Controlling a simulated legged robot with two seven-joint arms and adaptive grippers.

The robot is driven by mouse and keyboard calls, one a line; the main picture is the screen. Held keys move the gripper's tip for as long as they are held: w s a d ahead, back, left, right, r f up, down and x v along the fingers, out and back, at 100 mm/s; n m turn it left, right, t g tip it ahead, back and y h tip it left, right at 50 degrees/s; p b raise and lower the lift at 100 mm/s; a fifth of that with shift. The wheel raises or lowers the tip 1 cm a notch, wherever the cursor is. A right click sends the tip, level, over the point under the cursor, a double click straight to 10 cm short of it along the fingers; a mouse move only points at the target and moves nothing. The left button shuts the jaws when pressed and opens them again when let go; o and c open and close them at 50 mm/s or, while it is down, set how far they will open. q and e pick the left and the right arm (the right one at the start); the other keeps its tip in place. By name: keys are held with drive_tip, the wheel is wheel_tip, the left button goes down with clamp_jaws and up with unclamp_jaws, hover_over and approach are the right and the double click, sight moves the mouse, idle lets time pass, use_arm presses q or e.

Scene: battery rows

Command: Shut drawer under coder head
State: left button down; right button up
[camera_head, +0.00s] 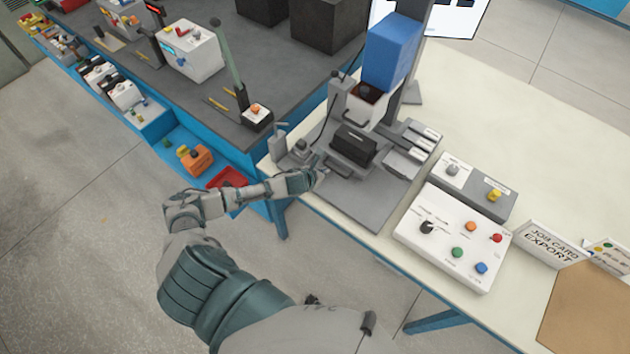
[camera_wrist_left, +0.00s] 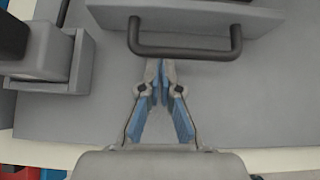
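The coder head (camera_head: 392,50) is a blue block on a dark post at the back of the grey machine. Below it is a drawer with a dark block (camera_head: 353,145) on it. The drawer's dark bar handle (camera_head: 338,170) faces my left arm. In the left wrist view the grey drawer front (camera_wrist_left: 195,14) and its handle (camera_wrist_left: 185,50) are at the top. My left gripper (camera_wrist_left: 160,66) has its fingertips together just at the handle, with nothing seen between them. It also shows in the head view (camera_head: 316,177). Contact with the handle is unclear. How far the drawer is out is unclear.
A white control panel (camera_head: 455,237) with coloured buttons and a grey switch box (camera_head: 470,187) stand right of the machine. A job card sign (camera_head: 552,243) is further right. A grey fixture (camera_head: 295,150) stands left of the drawer. Bare grey plate (camera_head: 372,207) lies in front.

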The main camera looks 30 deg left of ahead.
sight(336, 162)
use_arm(q)
drive_tip(key=w, duration=0.3)
drive_tip(key=shift+w+d+r, duration=0.3)
drive_tip(key=shift+w+d, duration=0.05)
drive_tip(key=shift+d, duration=0.05)
drive_tip(key=shift+w+d+r, duration=0.1)
drive_tip(key=shift+w+d, duration=0.05)
drive_tip(key=shift+w, duration=0.1)
drive_tip(key=shift+w+d+r, duration=0.1)
drive_tip(key=shift+r, duration=0.1)
drive_tip(key=shift+a, duration=0.2)
drive_tip(key=shift+s+a+r, duration=0.1)
drive_tip(key=shift+s+r, duration=0.25)
drive_tip(key=v, duration=0.6)
drive_tip(key=f+v, duration=0.1)
drive_tip(key=v, duration=0.2)
drive_tip(key=shift+s+r, duration=0.1)
drive_tip(key=shift+s, duration=0.35)
drive_tip(key=shift+s+a+r, duration=0.15)
drive_tip(key=shift+s+r, duration=0.2)
drive_tip(key=shift+s, duration=0.3)
